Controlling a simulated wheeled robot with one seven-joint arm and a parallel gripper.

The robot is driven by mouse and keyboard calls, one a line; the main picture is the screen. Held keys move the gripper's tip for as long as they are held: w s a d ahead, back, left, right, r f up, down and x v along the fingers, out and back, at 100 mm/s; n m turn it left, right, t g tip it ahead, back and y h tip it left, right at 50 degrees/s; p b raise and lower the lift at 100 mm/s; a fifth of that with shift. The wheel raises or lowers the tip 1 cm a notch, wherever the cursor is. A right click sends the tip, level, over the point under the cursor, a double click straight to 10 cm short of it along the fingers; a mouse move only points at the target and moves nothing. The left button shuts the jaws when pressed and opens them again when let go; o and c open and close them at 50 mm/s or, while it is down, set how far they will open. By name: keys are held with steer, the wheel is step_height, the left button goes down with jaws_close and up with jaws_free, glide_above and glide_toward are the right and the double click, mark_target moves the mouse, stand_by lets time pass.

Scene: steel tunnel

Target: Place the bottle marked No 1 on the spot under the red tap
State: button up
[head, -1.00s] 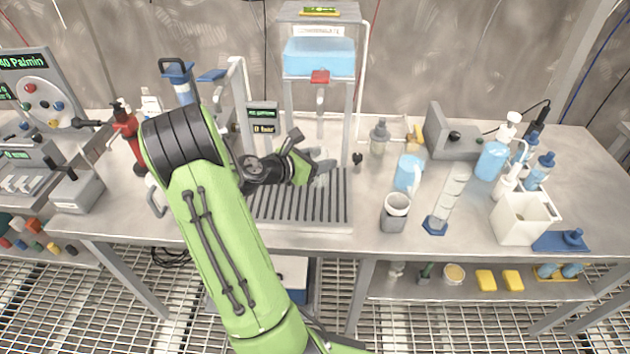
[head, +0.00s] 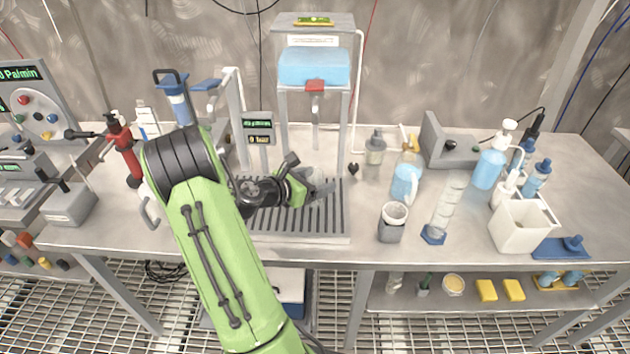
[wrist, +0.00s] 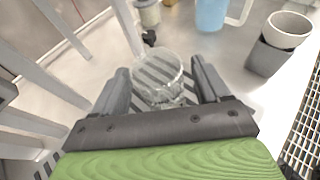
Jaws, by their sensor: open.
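The red tap (head: 315,86) is under the blue water tank (head: 314,66), with a pale spout below it, above the slatted drip tray (head: 335,222). My gripper (head: 318,186) is low over the tray, slightly in front of the spout. In the wrist view my gripper (wrist: 160,68) is open, its two dark fingers apart on either side of a clear glass vessel (wrist: 158,80). The vessel appears to stand on the slats. No marking is readable on it, so I cannot tell whether it is bottle No 1. My arm hides the tray's left part.
Right of the tray stand a blue-filled jug (head: 406,180), a grey cup holder (head: 391,228), a measuring cylinder (head: 447,205) and a white box (head: 522,222). A small display (head: 258,128) and red bottle (head: 127,150) are left. Tank posts flank the tap.

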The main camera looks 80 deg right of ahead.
steer(key=w+a+r+m+t+y+p, duration=0.1)
steer(key=w+a+r+m+t+y, duration=0.2)
steer(key=a, duration=0.7)
steer(key=w+a+r+m+t+y+p, duration=0.1)
steer(key=w+a+r+m+t, duration=0.2)
steer(key=w+a, duration=0.45)
steer(key=w+a+r+m+t+y+p, duration=0.1)
steer(key=w+a+r+m+t+y, duration=0.2)
steer(key=a, duration=0.9)
steer(key=s+a+r+m+t+y, duration=0.1)
steer(key=s+a+r+t+y, duration=0.1)
steer(key=a, duration=0.6)
steer(key=s+a+r+m+t+y, duration=0.1)
steer(key=s+a+r+t+y, duration=0.1)
steer(key=a, duration=0.5)
steer(key=shift+s+a+r+m+y, duration=0.3)
steer(key=shift+s+a+r+y, duration=0.15)
steer(key=shift+s, duration=0.3)
